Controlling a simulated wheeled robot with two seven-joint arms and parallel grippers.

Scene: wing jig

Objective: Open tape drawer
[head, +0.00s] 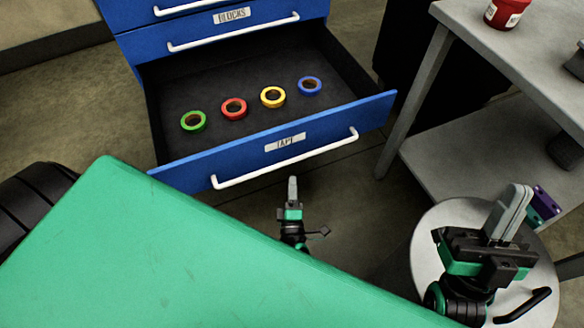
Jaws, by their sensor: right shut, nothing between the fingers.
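The tape drawer (368,115) of the blue cabinet stands pulled well out. Its front carries a "TAPE" label (285,142) and a long white bar handle (285,162). Inside lie several tape rolls: green (193,130), red (222,107), yellow (263,98) and blue (299,87). My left gripper (292,182) is just in front of the drawer, below the handle in the picture and apart from it. Its fingers overlap in this view, so their gap cannot be judged. My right gripper (513,205) is shut and empty at the lower right, away from the drawer.
The "BLOCKS" drawer (290,28) above is shut. A large flat green surface (150,245) fills the lower left and hides my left arm. A grey table (470,35) with a red jar (506,12) stands at right. A round pale top (428,240) lies below my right gripper.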

